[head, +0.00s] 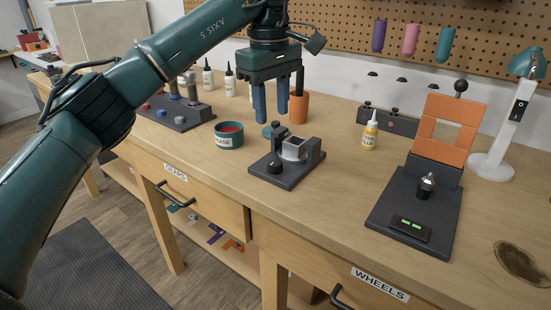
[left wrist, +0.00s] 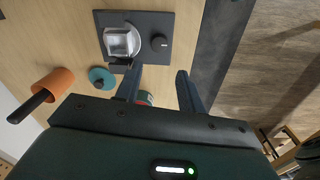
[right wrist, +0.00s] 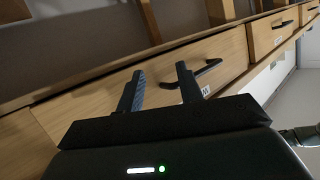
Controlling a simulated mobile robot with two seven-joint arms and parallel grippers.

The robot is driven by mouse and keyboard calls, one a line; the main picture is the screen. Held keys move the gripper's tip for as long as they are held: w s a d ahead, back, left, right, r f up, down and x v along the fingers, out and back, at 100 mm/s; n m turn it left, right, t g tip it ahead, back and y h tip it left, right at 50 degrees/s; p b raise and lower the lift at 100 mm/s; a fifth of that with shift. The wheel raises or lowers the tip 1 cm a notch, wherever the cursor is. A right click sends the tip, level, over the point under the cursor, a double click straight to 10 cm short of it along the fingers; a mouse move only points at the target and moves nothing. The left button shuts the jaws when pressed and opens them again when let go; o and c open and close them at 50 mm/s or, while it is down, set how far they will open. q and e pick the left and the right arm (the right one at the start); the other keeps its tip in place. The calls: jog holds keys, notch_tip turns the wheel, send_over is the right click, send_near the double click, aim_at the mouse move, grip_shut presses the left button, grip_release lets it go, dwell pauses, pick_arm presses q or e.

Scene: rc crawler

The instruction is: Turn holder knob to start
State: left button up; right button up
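The holder (head: 306,163) is a dark block with a silver clamp part on a flat base, standing on the workbench. Its round black knob (head: 274,168) sits at the front left of the base. The left wrist view also shows the holder (left wrist: 138,20) and the knob (left wrist: 158,42), just past the fingertips. My left gripper (head: 271,115) is open and empty above the bench, up and behind the holder, not touching the knob. My right gripper (right wrist: 158,88) is open and empty, in front of the bench drawers; it is outside the head view.
A grease tin (head: 229,136) and an orange cup (head: 299,107) stand near the holder. A dark stand with an orange frame (head: 450,130), a yellow glue bottle (head: 370,133) and a lamp (head: 493,160) are to the right. A drawer handle (right wrist: 207,68) is near my right gripper.

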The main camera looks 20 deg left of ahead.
aim_at(275, 162)
pick_arm(q)
jog(key=f, duration=0.5)
jog(key=f+b, duration=0.1)
jog(key=f, duration=0.5)
jog(key=shift+w+d+f, duration=0.15)
jog(key=shift+w+f, duration=0.05)
jog(key=shift+f, duration=0.1)
pick_arm(e)
jog(key=shift+s+d+r+t, duration=0.15)
jog(key=shift+d+r+t, duration=0.05)
jog(key=shift+d+t, duration=0.1)
pick_arm(q)
jog(key=c, duration=0.7)
pick_arm(e)
jog(key=shift+r, duration=0.1)
